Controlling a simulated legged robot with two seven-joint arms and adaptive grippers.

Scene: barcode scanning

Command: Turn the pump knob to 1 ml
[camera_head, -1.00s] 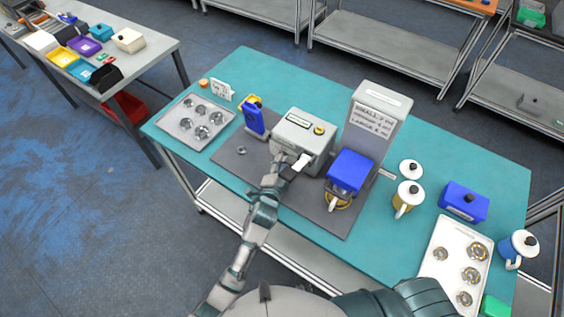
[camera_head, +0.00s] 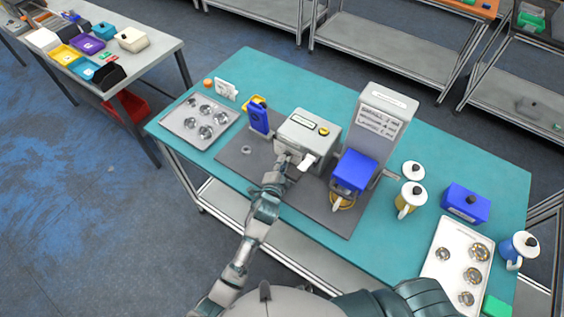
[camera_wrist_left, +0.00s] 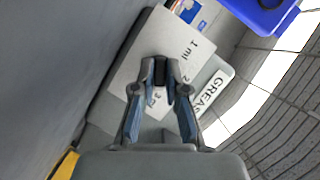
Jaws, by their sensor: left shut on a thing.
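Where the knob points is unclear. My right gripper is not in view.
A white spout (camera_head: 306,162) sticks out right of my gripper. A blue-fronted grey machine (camera_head: 354,170) stands to the right, and a blue bottle-like thing (camera_head: 259,118) to the left. A metal tray (camera_head: 188,140) with several round parts lies further left.

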